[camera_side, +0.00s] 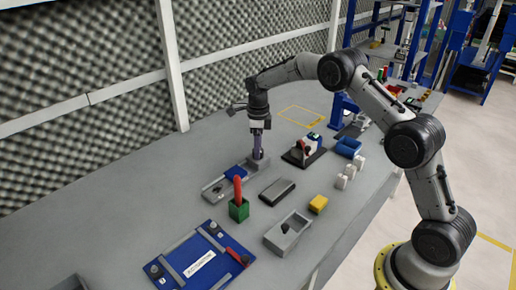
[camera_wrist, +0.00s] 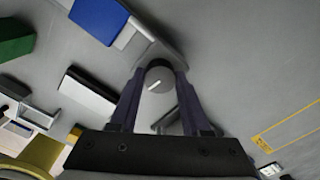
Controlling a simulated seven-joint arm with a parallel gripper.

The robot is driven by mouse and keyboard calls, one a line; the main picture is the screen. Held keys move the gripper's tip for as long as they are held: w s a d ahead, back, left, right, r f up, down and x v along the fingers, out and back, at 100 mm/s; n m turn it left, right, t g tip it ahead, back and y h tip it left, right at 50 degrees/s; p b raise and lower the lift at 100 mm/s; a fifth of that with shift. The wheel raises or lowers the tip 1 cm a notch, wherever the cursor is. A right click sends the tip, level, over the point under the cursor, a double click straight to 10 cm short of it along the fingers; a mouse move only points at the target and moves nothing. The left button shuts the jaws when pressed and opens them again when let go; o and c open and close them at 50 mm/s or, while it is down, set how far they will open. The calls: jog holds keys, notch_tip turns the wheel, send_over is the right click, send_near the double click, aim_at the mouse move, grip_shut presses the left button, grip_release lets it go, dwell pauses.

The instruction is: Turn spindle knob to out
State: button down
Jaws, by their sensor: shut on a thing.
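The spindle knob (camera_wrist: 158,79) is a round grey knob with a short white line on its face, seen in the wrist view between my fingers. My gripper (camera_wrist: 160,84) is shut on it, one dark finger on each side. In the side view my gripper (camera_side: 257,152) points straight down at the right end of a grey fixture (camera_side: 215,188) with a blue block (camera_side: 236,173). My fingers hide the knob there. I cannot read any marking for out.
A green holder (camera_side: 239,211) with a red handle stands near the fixture. A foam wall runs behind; the table behind the fixture is clear.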

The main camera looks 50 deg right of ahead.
jog(key=shift+r+m, duration=0.15)
jog(key=shift+m, duration=1.95)
jog(key=shift+c, duration=1.8)
grip_release()
notch_tip(320, 180, up, 14)
